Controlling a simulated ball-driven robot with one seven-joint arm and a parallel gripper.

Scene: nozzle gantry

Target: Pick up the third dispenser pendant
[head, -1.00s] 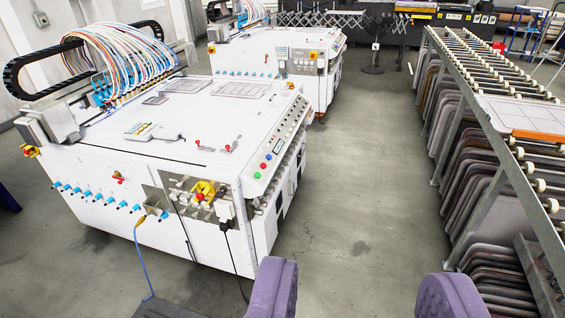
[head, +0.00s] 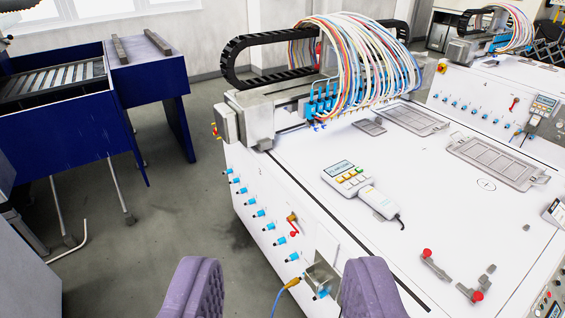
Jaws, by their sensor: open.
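My gripper (head: 281,288) shows as two purple padded fingers at the bottom edge. They are wide apart with nothing between them. A white pendant (head: 347,178) with a small screen and coloured keys lies on the near machine's white top, ahead and to the right of my gripper. Its paler grip end has a dark cable. A similar pendant (head: 541,106) shows on the second machine at the upper right. Part of another screened device (head: 555,211) is cut off at the right edge. I cannot tell which of these is the third pendant.
The near white machine (head: 300,200) has blue fittings on its side and a gantry with bundled hoses (head: 365,65) at its back. Red-knobbed clamps (head: 428,254) stand on its top. A blue bench (head: 60,115) is at left. Grey floor lies between.

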